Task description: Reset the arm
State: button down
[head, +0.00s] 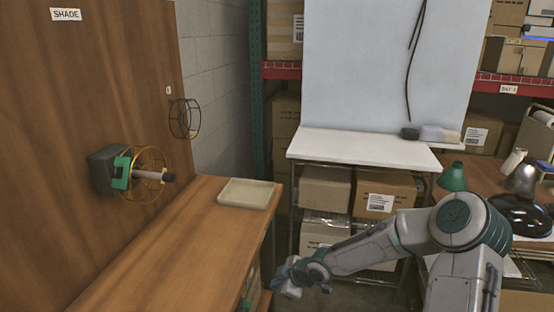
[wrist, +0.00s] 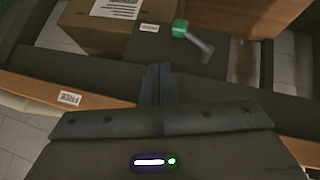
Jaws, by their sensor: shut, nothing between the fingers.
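My grey arm reaches from the right of the head view toward the middle. My gripper (head: 290,288) hangs low in front of the wooden bench's right end and looks clear of it. In the wrist view my gripper's dark fingers (wrist: 158,84) are together with nothing between them. Beyond them, a small green-ended part with a grey stem (wrist: 193,38) lies on a dark surface, apart from the fingers.
A wooden bench (head: 150,250) on the left bears a shallow beige tray (head: 249,193). A wire-cage fixture (head: 147,173) is on the panel behind. A white-topped shelf (head: 360,149) stands at the back. Lamps (head: 522,180) are at right.

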jog(key=s+d+r+m+g+h+p, duration=0.1)
jog(key=s+d+r+m+h+p, duration=0.1)
jog(key=s+d+r+m+h, duration=0.9)
jog(key=s+d+r+m+y, duration=0.2)
jog(key=s+r, duration=0.5)
jog(key=s, duration=0.1)
jog(key=s+d+r+m+y+p, duration=0.1)
jog(key=s+d+r+m+y, duration=0.1)
jog(key=s+r, duration=0.5)
jog(key=shift+s+m+g, duration=0.4)
jog(key=shift+s+m, duration=0.4)
jog(key=shift+s, duration=0.15)
jog(key=shift+a, duration=0.1)
